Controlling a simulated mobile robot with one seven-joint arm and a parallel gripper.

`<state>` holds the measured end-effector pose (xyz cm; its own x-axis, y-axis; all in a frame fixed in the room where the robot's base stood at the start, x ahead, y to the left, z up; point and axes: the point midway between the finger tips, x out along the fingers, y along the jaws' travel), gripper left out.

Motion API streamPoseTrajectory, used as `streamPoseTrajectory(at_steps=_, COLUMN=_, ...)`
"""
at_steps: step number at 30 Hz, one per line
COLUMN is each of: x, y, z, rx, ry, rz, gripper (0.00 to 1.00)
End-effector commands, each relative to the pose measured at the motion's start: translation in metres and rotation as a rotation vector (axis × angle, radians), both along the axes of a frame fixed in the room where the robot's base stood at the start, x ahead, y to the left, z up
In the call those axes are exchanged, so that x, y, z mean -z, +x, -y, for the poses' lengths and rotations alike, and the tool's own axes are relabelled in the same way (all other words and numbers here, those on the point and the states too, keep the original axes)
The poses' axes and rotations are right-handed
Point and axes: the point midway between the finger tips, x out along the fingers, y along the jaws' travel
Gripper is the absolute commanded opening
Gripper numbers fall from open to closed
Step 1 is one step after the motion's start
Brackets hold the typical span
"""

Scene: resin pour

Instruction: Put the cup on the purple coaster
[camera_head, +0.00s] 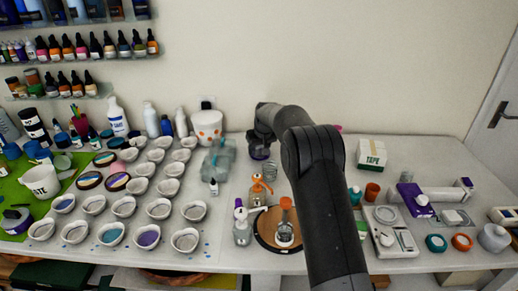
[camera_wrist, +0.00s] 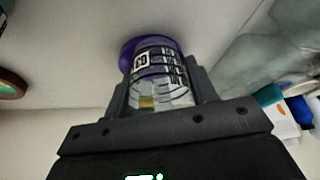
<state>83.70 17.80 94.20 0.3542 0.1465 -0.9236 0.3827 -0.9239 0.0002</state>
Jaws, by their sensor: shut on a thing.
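The cup (camera_wrist: 158,72) is clear, with black markings and lines on its side. In the wrist view it is between the two fingers of my gripper (camera_wrist: 160,95), which is shut on it. The purple coaster (camera_wrist: 128,52) shows at the far end of the cup, partly hidden by it. The cup is at or just over the coaster; I cannot tell whether they touch. In the head view the purple coaster (camera_head: 258,155) shows below my gripper (camera_head: 261,146) at the back of the table, and my arm hides part of that area.
Another clear cup (camera_head: 270,171) stands just in front. Orange-topped bottles (camera_head: 259,190) and a round wooden board (camera_head: 268,236) are nearer. Rows of small white bowls (camera_head: 158,208) fill the left. A TAPE box (camera_head: 371,154) stands to the right of my arm.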

Motion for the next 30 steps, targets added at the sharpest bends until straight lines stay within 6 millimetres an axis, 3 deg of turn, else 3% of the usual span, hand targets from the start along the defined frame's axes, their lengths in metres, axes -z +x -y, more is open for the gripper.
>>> streamPoseTrajectory(at_steps=3, x=0.003, y=0.000, z=0.000, rx=0.000, ry=0.000, rz=-0.001, gripper=0.30)
streamPoseTrajectory(at_steps=4, x=0.003, y=0.000, z=0.000, rx=0.000, ry=0.000, rz=0.000, gripper=0.54)
streamPoseTrajectory(at_steps=11, x=0.003, y=0.000, z=0.000, rx=0.000, ry=0.000, rz=0.000, gripper=0.73)
streamPoseTrajectory(at_steps=22, x=-0.006, y=-0.002, z=0.001, rx=0.000, ry=0.000, rz=0.001, gripper=0.74)
streamPoseTrajectory(at_steps=30, x=-0.055, y=-0.020, z=0.009, rx=0.001, ry=0.002, rz=0.004, gripper=0.74)
